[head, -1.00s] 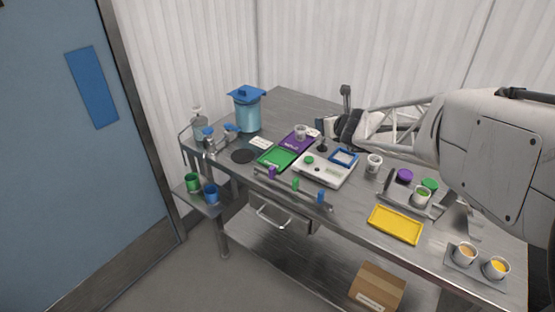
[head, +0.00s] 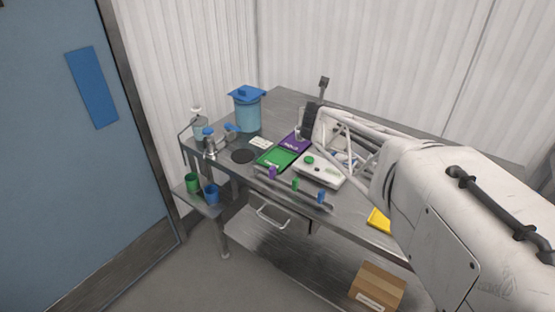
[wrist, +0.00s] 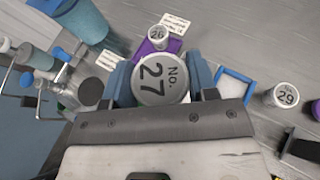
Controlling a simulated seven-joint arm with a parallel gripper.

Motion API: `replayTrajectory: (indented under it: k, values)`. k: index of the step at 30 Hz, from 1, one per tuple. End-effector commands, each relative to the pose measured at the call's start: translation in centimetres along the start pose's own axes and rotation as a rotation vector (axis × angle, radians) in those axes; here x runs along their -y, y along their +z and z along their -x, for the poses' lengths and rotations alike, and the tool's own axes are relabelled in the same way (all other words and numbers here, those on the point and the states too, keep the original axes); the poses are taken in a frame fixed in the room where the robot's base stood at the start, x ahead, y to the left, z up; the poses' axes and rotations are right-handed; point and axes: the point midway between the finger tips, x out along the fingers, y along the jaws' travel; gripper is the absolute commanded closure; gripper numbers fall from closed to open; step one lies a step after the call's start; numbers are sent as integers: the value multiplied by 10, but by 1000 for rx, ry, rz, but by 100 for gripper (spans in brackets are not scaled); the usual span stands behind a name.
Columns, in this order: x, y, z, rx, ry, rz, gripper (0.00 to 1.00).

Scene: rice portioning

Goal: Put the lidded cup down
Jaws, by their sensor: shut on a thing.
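My gripper (wrist: 160,80) is shut on a round white lidded cup (wrist: 161,70), marked "No. 27" on top, with a blue-grey finger on each side. In the head view my gripper (head: 309,120) is over the back part of the table by the purple mat (head: 294,142); the held cup cannot be made out there. Another cup, marked 26 (wrist: 158,34), stands on the purple mat just beyond the held cup in the wrist view. The green mat (head: 276,157) lies in front of the purple one, with no cup seen on it. The held cup's underside is hidden.
A blue-lidded container (head: 247,110) stands at the back left. A white scale (head: 318,172) is right of the green mat. Cup 29 (wrist: 286,95) and an empty blue frame (wrist: 235,88) are to the right. My arm hides much of the table's right side.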

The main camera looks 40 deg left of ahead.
Motion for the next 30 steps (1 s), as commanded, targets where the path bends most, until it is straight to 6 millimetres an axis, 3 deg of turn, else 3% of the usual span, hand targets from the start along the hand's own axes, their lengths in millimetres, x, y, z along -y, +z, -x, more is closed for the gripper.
replayTrajectory:
  k: [30]
  values:
    - [-30,-2,-32,8,-342,-149,75]
